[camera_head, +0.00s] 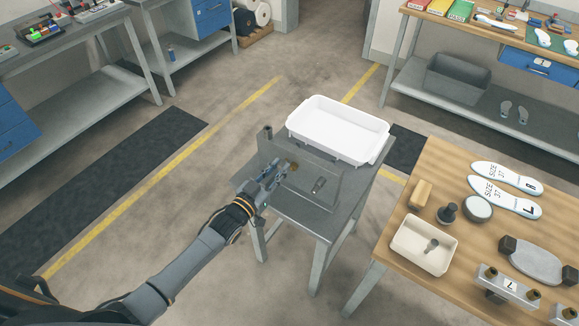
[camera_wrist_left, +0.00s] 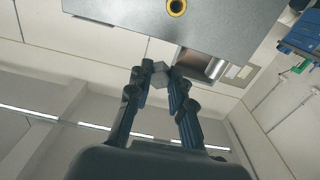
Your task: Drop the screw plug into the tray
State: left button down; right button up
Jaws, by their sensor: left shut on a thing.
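My left gripper (camera_head: 285,168) is over the grey metal stand. In the left wrist view its two fingertips (camera_wrist_left: 160,76) are closed around a small grey faceted piece, which looks like the screw plug (camera_wrist_left: 158,75). In the head view the fingers largely hide that piece. A large white tray (camera_head: 338,134) is on the back of the stand, beyond and to the right of the gripper; its visible inside is empty. A smaller cream tray (camera_head: 410,259) on the wooden bench holds a dark grey piece (camera_head: 432,245). My right gripper is not in view.
The grey stand (camera_head: 318,216) has a small dark fitting (camera_head: 319,185) right of my gripper. The wooden bench (camera_head: 450,172) at right carries insoles (camera_head: 507,178), a round grey tin (camera_head: 478,209) and metal fixtures (camera_head: 510,284). Open floor lies left of the stand.

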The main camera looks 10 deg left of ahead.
aim_at(407, 247)
jog(key=k+l, duration=0.1)
jog(key=l, duration=0.6)
jog(key=k+l, duration=0.1)
jog(key=l, duration=0.55)
jog(key=k+l, duration=0.1)
jog(key=l, duration=0.6)
